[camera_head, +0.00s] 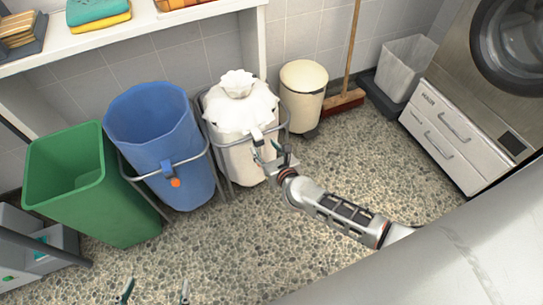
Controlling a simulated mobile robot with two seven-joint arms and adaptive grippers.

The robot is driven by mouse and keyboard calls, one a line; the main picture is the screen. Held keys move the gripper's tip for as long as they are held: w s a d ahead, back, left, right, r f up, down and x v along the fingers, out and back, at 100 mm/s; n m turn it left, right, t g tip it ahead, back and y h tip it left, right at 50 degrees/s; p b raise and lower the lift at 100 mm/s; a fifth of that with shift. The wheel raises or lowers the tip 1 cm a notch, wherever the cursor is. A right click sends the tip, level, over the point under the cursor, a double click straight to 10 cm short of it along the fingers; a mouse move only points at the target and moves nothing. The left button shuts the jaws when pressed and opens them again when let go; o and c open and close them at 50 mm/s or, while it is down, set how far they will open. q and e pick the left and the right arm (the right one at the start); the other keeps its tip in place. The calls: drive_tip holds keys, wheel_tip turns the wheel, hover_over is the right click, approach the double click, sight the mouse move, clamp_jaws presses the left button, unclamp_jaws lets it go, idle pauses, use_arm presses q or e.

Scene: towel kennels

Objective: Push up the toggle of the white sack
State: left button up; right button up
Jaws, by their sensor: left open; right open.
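The white sack (240,108) stands in a metal frame at the back, its mouth gathered into a ruffled tuft at the top. A small pale toggle (257,134) shows on its front near the frame's rim. My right gripper (268,151) is open just below and in front of the toggle; whether it touches the toggle or sack I cannot tell. It hides part of the sack's front. My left gripper (155,291) is at the bottom edge, open and empty over the floor; only its fingertips show.
A blue sack (155,120) in a similar frame, with an orange spot on its front, stands left of the white one. A green bin (75,190) stands further left. A cream bin (302,90) and a broom (345,98) are to the right. The pebbled floor in front is clear.

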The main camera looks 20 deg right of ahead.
drive_tip(key=shift+v, duration=2.8)
